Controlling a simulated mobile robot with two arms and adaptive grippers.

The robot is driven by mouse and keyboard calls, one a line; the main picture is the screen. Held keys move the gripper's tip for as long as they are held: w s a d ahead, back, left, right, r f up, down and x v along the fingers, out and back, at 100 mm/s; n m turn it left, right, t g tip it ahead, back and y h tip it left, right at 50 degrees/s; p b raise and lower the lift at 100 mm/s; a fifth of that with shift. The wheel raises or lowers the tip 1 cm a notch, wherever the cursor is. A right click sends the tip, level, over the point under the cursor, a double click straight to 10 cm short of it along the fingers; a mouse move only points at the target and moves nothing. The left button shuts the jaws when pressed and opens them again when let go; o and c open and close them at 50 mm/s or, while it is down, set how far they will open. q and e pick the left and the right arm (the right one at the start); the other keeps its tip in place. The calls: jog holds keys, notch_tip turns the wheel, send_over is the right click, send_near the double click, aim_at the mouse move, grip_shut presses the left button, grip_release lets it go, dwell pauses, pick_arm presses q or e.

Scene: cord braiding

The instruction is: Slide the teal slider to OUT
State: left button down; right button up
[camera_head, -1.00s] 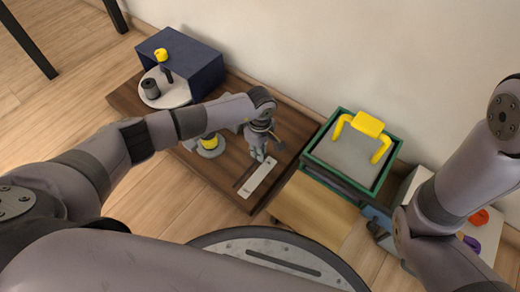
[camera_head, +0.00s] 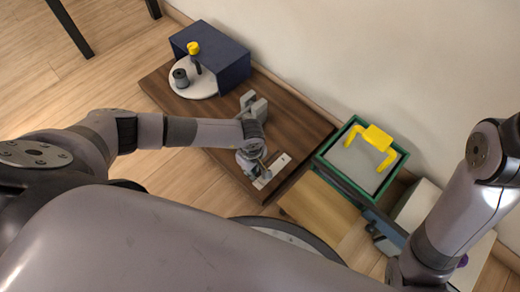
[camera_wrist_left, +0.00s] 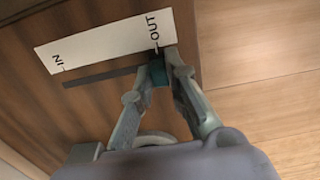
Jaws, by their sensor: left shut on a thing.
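The teal slider (camera_wrist_left: 158,73) sits at the OUT end of a dark straight slot (camera_wrist_left: 100,77). A white label strip (camera_wrist_left: 105,42) beside the slot reads IN at one end and OUT at the other. My left gripper (camera_wrist_left: 152,78) is shut on the slider, its fingers on either side of it. In the head view my left gripper (camera_head: 257,178) is low over the near end of the white strip (camera_head: 278,168), and the slider is hidden there. My right arm shows at the right, but I cannot make out its fingers.
The slot is in a brown wooden board (camera_head: 305,130). A green tray (camera_head: 347,185) with a yellow handle (camera_head: 377,137) is to the right.

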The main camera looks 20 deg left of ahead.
pick_arm(q)
jog(key=c, duration=1.6)
grip_release()
jog(key=shift+o, duration=0.2)
notch_tip(320, 180, up, 12)
